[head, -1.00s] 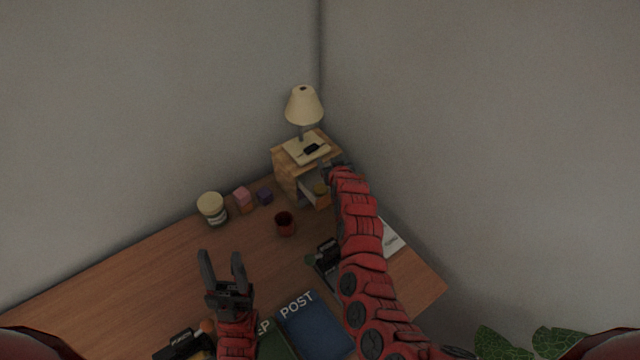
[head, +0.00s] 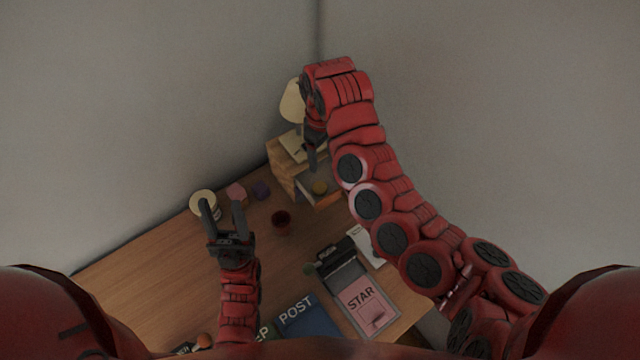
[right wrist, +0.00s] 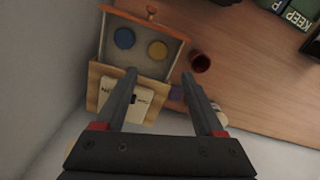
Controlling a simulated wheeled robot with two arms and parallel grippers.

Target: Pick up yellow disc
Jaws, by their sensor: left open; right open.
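The yellow disc (head: 319,187) lies inside an open drawer of the small wooden cabinet (head: 281,172). In the right wrist view the yellow disc (right wrist: 158,50) lies beside a blue disc (right wrist: 124,38) in the drawer (right wrist: 143,66). My right gripper (head: 311,150) is open and points down above the cabinet and drawer, partly hidden by its own arm. In the right wrist view its fingertips (right wrist: 159,74) are spread below the yellow disc in the picture, with nothing between them. My left gripper (head: 222,206) is open and empty over the desk.
A lamp (head: 292,101) stands on the cabinet, partly behind my right arm. A red cup (head: 281,219), pink block (head: 236,192), purple block (head: 261,190) and cream jar (head: 201,197) stand nearby. Books (head: 308,318) lie at the front. Walls close off the corner.

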